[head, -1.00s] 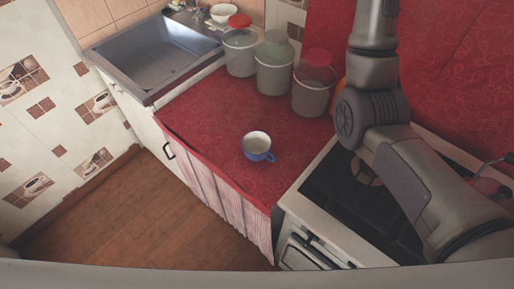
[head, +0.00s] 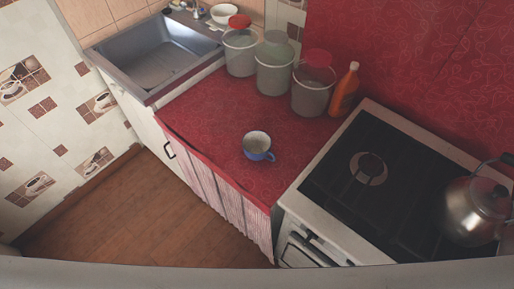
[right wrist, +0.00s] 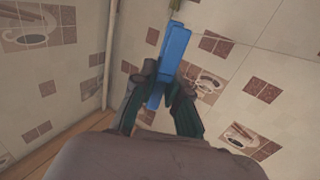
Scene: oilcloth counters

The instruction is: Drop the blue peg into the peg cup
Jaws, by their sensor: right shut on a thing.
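A cup (head: 257,146), white inside with a blue lower part and handle, stands upright on the red counter in the head view. Its inside looks empty, though it is small in the picture. In the right wrist view my right gripper (right wrist: 161,82) is shut on a long blue peg (right wrist: 173,48), which sticks out beyond the fingertips. The cup does not show in that view, so the gripper's distance from it cannot be told. Neither gripper shows in the head view, and my left gripper is in no view.
Several lidded canisters, one of them in the middle (head: 275,68), and an orange bottle (head: 345,90) stand behind the cup. A stove (head: 340,205) with a kettle (head: 477,208) is at right. A sink (head: 155,60) is at back left. The counter around the cup is clear.

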